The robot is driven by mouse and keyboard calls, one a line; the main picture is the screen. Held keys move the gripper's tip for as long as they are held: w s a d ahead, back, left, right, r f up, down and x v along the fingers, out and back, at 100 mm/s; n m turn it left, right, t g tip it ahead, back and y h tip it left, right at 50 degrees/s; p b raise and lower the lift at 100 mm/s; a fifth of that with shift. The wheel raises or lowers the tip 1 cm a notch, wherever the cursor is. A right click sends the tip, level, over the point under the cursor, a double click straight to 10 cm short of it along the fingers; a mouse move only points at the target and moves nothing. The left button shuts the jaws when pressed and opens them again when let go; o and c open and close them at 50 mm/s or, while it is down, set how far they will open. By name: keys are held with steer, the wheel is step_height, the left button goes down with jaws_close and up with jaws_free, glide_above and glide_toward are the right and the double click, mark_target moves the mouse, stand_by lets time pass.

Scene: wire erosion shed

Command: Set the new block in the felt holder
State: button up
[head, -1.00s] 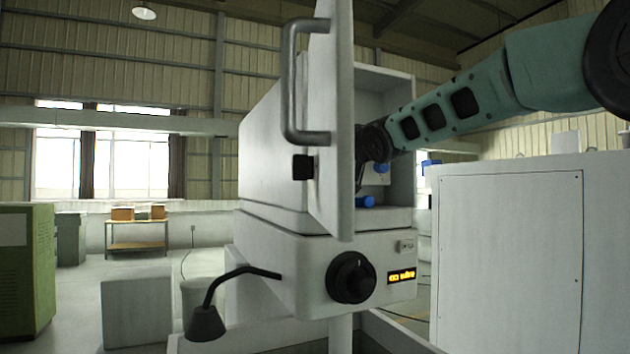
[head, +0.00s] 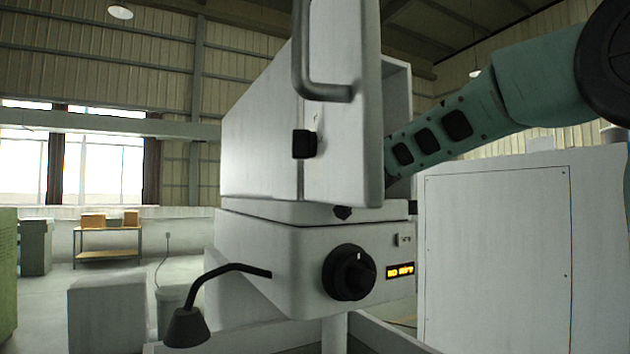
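A white machine (head: 262,262) stands in the middle of the head view with its upright door (head: 345,150) swung open towards me. My green arm (head: 435,137) comes in from the right and passes behind the door, at the open side of the cabinet (head: 398,100). The door hides my gripper, so I cannot see whether it holds anything. I cannot make out the new block or the felt holder; most of the cabinet's inside is hidden.
The door's grey handle (head: 325,92) sticks out towards me. A black knob (head: 349,272) and a lit display (head: 400,271) are on the machine's front. A lamp on a bent neck (head: 186,326) juts left. A white cabinet (head: 495,250) stands close on the right.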

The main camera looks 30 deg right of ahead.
steer(key=shift+w, duration=0.1)
steer(key=shift+s+r, duration=0.1)
steer(key=shift+s, duration=0.15)
steer(key=shift+w+f+b, duration=0.1)
steer(key=shift+f+b, duration=0.3)
steer(key=shift+f, duration=0.15)
steer(key=o, duration=1.1)
steer(key=shift+c, duration=0.2)
steer(key=shift+r, duration=0.2)
